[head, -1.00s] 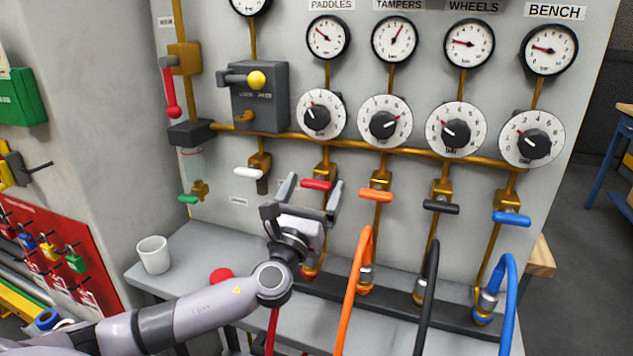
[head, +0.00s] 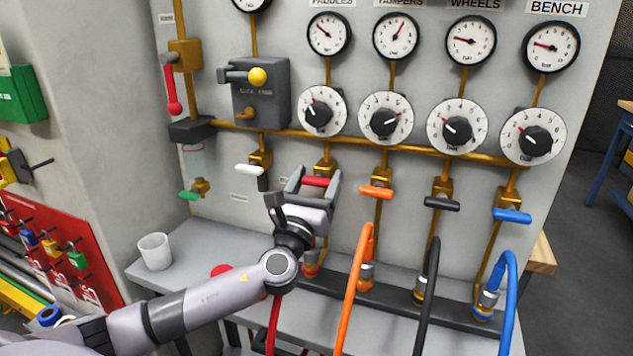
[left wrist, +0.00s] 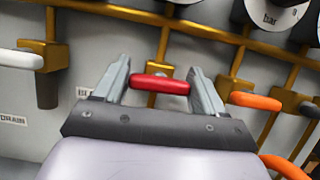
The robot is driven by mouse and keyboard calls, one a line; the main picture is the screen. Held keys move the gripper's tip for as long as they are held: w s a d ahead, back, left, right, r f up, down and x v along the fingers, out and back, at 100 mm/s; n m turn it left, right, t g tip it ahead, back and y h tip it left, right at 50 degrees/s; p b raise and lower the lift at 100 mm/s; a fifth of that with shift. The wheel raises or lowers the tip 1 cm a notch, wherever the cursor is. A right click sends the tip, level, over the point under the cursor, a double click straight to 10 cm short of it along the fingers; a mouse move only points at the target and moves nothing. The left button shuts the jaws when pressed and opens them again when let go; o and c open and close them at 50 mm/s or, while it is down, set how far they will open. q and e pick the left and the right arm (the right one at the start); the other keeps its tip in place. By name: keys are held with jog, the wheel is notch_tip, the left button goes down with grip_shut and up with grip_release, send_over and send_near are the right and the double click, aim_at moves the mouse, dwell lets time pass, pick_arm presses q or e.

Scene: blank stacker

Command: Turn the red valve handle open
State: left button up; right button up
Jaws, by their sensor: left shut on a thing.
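The red valve handle (head: 316,182) sits on a brass valve on the panel, below the leftmost of the row of white dials. It lies roughly level, crosswise to its vertical pipe. My left gripper (head: 318,177) reaches up to it from below, with one finger at each end of the handle. In the left wrist view, the red handle (left wrist: 160,84) spans between the two fingers of the left gripper (left wrist: 159,72), which are closed on its ends. The valve body behind it is partly hidden. My right gripper is out of view.
A white handle (head: 249,169) is to the left; an orange handle (head: 376,192), a black handle (head: 441,203) and a blue handle (head: 511,215) are to the right. Hoses hang below, including an orange hose (head: 354,285). A white cup (head: 154,252) stands on the grey shelf (head: 205,250).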

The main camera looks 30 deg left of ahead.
pick_arm(q)
jog(key=shift+n, duration=0.4)
jog(key=n+y+b, duration=0.1)
jog(key=n, duration=0.2)
jog(key=shift+f+g+y, duration=0.1)
jog(key=shift+g+y, duration=0.2)
jog(key=shift+y, duration=0.1)
jog(key=n+g+y, duration=0.1)
jog(key=n, duration=0.1)
jog(key=shift+n, duration=0.3)
jog(key=n+g+y, duration=0.1)
jog(key=n, duration=0.2)
jog(key=n+g+y, duration=0.1)
jog(key=n, duration=0.2)
jog(key=n+g, duration=0.1)
jog(key=n, duration=0.1)
jog(key=n+g+y+p, duration=0.1)
jog(key=n, duration=0.2)
jog(key=n+p, duration=0.1)
jog(key=n, duration=0.1)
jog(key=n+g+p, duration=0.1)
jog(key=n, duration=0.1)
jog(key=shift+a+g+h, duration=0.1)
jog(key=shift+g+h, duration=0.2)
jog(key=shift+n+p, duration=0.3)
jog(key=shift+n, duration=0.1)
